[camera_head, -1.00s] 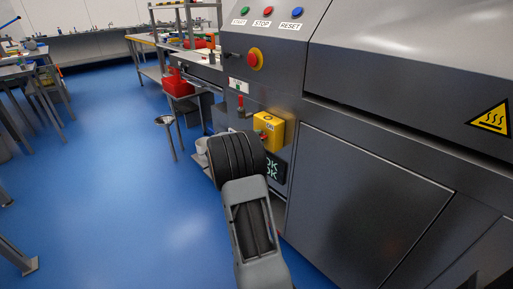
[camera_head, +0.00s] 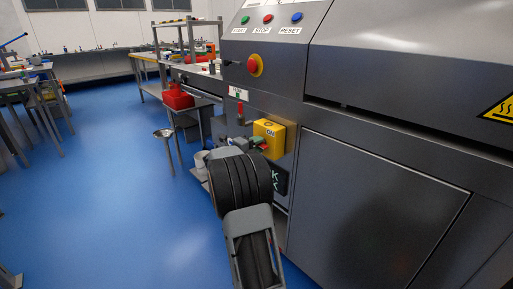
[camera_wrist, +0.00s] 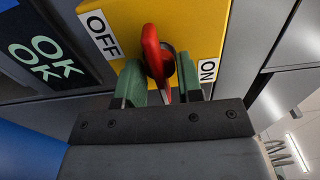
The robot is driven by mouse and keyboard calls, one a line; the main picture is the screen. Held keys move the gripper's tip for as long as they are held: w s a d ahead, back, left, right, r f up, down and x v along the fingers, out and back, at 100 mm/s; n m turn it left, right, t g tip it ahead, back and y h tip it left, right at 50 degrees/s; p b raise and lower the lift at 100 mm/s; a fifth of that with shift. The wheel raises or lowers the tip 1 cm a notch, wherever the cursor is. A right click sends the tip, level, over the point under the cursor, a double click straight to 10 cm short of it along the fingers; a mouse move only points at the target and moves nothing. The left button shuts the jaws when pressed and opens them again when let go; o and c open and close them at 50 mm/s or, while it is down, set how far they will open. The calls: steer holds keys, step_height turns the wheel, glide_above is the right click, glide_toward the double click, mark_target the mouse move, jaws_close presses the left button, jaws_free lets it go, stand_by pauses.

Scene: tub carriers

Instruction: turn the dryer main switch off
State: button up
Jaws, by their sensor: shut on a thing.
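The dryer main switch is a yellow box (camera_head: 271,130) on the dryer's front, with a red handle (camera_wrist: 154,60). In the wrist view, the OFF label (camera_wrist: 103,34) is left of the handle and the ON label (camera_wrist: 208,70) is right of it. The handle's long side runs between the two labels; I cannot tell which setting it is in. My gripper (camera_wrist: 161,84) has its green fingers on both sides of the handle and is shut on it. In the head view, my gripper (camera_head: 258,145) is at the box's lower front, and the handle is mostly hidden.
A display reading OK (camera_wrist: 46,56) is beside the box. Above are a red emergency button (camera_head: 255,66) and green, red and blue buttons. A red padlock-like item (camera_head: 240,111) hangs at upper left of the box. Blue floor (camera_head: 100,190) is open to the left.

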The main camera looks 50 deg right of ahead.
steer(key=shift+d+r, duration=0.1)
steer(key=o, duration=0.9)
steer(key=a+p, duration=0.1)
steer(key=a, duration=0.3)
steer(key=a+p, duration=0.1)
steer(key=a, duration=0.4)
steer(key=w+a, duration=0.1)
steer(key=a, duration=0.4)
steer(key=shift+p, duration=0.4)
steer(key=shift+d, duration=0.1)
